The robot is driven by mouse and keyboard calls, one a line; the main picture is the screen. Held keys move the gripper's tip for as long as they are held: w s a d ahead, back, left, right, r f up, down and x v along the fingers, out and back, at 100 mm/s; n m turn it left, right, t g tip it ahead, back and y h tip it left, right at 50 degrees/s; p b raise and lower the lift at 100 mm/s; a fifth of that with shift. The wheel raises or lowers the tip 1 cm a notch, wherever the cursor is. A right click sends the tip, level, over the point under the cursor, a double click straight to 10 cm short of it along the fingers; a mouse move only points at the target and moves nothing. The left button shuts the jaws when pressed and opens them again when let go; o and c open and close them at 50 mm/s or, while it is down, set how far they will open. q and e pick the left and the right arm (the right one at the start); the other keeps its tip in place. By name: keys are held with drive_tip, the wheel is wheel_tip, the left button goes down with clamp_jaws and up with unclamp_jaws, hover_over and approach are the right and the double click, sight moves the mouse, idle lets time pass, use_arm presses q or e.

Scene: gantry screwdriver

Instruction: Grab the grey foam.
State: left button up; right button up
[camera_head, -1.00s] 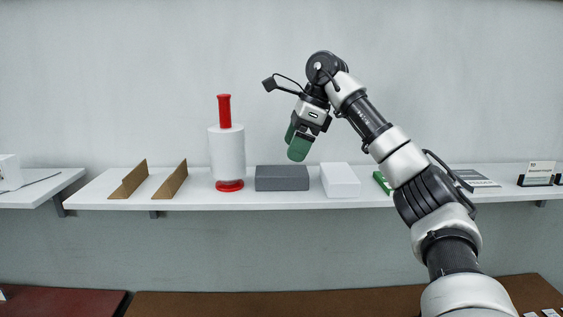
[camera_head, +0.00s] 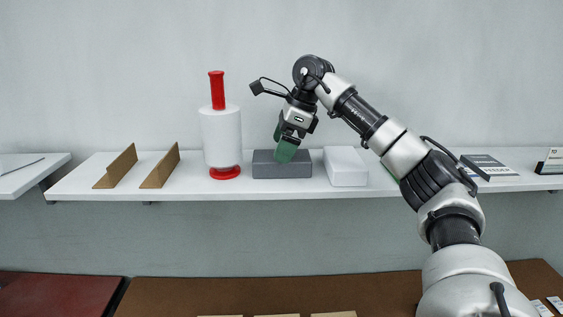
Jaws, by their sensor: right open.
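The grey foam (camera_head: 268,171) is a dark grey block lying on the white wall shelf, near the middle of the picture. My right gripper (camera_head: 284,148) has green fingers and points down at the top of the foam. The gripper is open and holds nothing. My left gripper is not in view.
A white roll with a red handle and base (camera_head: 221,138) stands just left of the foam. A white block (camera_head: 346,167) lies close on the right. Two brown angled pieces (camera_head: 160,169) stand further left on the shelf (camera_head: 240,192). A green item is partly behind my arm.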

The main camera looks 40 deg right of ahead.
drive_tip(key=x, duration=0.2)
drive_tip(key=p+x, duration=0.1)
drive_tip(key=shift+s+a+f, duration=0.15)
drive_tip(key=shift+s, duration=0.1)
drive_tip(key=shift+w+f, duration=0.1)
drive_tip(key=shift+f, duration=0.1)
drive_tip(key=shift+f, duration=0.2)
drive_tip(key=shift+c, duration=0.5)
drive_tip(key=c, duration=0.7)
